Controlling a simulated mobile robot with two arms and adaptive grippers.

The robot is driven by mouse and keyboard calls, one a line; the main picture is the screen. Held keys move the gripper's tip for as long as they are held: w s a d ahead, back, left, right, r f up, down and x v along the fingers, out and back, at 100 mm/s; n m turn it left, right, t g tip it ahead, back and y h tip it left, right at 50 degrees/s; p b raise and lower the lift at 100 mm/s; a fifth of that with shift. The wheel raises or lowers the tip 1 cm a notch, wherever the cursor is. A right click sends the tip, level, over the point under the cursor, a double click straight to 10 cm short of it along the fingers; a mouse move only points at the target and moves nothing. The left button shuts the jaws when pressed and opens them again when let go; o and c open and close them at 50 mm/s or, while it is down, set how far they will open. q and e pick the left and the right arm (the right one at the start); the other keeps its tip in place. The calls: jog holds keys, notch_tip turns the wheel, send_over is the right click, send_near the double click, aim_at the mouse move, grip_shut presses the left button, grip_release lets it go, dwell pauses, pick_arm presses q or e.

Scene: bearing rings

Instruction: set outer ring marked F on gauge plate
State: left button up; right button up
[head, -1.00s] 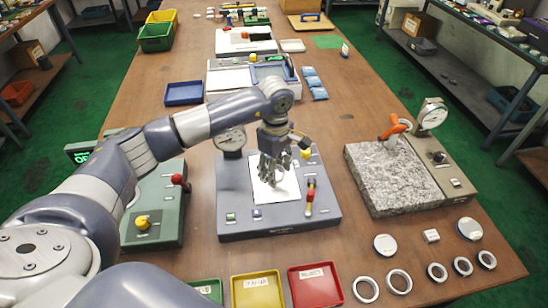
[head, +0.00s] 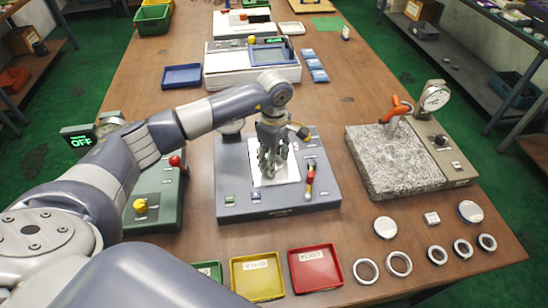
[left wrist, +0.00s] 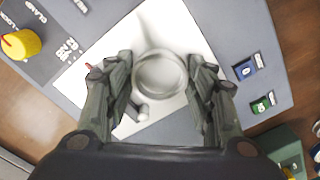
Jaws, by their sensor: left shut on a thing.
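My left gripper (head: 270,172) is over the white plate (head: 289,176) of the grey-blue gauge station (head: 235,202). In the left wrist view the gripper (left wrist: 160,80) is shut on a pale metal ring (left wrist: 160,92), with one finger at each side of it. The ring is over the white plate (left wrist: 188,28); I cannot tell whether it touches the plate. No letter F can be read on the ring. My right gripper is not in view.
Several loose rings (head: 388,265) lie at the front right. A yellow tray (head: 235,285) and a red tray (head: 341,272) stand at the front. A red-tipped lever (head: 309,178) rises beside the white plate. A granite block (head: 385,170) with a dial gauge (head: 435,98) stands right.

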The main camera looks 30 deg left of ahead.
pick_arm(q)
jog(key=shift+f, duration=0.15)
jog(key=shift+f+b, duration=0.1)
jog(key=shift+b, duration=0.25)
jog(key=o, duration=1.2)
notch_tip(320, 180, up, 12)
jog(key=shift+r, duration=0.1)
dwell(0.3)
